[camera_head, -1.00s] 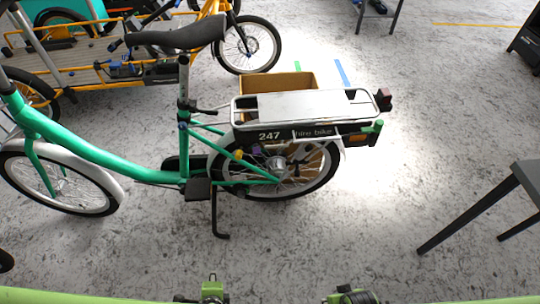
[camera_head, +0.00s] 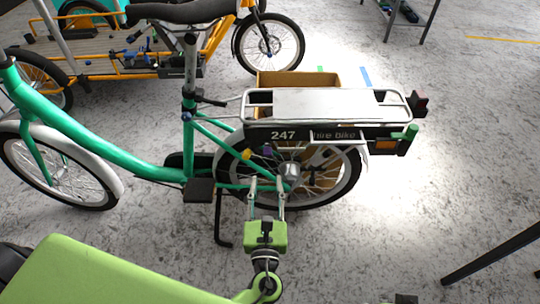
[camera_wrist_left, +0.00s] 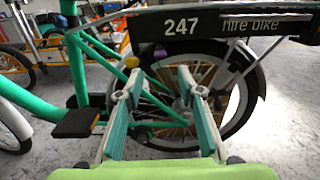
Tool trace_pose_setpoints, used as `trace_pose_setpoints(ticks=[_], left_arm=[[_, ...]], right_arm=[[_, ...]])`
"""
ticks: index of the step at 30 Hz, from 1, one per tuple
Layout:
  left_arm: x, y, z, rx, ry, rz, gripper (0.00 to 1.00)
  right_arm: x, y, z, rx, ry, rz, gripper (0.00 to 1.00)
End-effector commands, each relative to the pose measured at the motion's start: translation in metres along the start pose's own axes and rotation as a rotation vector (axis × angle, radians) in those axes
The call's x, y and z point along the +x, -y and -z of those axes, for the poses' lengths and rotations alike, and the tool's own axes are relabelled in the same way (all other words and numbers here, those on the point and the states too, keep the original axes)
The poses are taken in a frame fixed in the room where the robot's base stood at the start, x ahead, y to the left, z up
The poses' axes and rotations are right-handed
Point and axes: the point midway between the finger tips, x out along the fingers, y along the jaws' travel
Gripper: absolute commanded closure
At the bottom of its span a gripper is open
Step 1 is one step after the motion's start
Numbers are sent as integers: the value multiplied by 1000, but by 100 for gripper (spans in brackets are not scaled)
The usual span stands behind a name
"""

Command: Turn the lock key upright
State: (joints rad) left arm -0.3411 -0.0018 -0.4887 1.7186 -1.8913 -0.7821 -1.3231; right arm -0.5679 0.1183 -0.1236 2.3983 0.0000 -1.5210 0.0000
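A green hire bike (camera_head: 150,172) marked 247 stands side-on. A small yellow piece (camera_head: 246,154) and a purple piece (camera_head: 267,152) sit by the top of its rear wheel (camera_head: 345,185). The left wrist view also shows the yellow piece (camera_wrist_left: 132,62) and the purple piece (camera_wrist_left: 160,53). I cannot tell which is the lock key or how it is turned. My left gripper (camera_head: 267,183) is open and empty, pointing at the rear wheel just below these pieces. In the left wrist view its fingers (camera_wrist_left: 160,84) stand wide apart. My right gripper is not visible.
A rear rack (camera_head: 322,103) overhangs the wheel. A cardboard box (camera_head: 290,79) stands behind it. The kickstand (camera_head: 221,215) is left of my gripper. A yellow cargo bike (camera_head: 110,62) stands behind, and a dark table (camera_head: 500,250) at right. The floor at right is mostly clear.

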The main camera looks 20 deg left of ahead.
Motion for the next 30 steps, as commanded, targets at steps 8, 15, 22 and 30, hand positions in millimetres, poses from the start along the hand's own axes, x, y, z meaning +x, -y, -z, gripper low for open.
trace_pose_setpoints(ticks=[8,15,22,30], left_arm=[[62,0,0,-2,2,-1,65],[98,0,2,-2,-1,0,65],[109,1,2,-2,-3,1,65],[109,0,1,-2,-3,1,78]], right_arm=[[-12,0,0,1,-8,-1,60],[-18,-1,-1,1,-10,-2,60],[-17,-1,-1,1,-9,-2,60],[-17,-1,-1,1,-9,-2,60]])
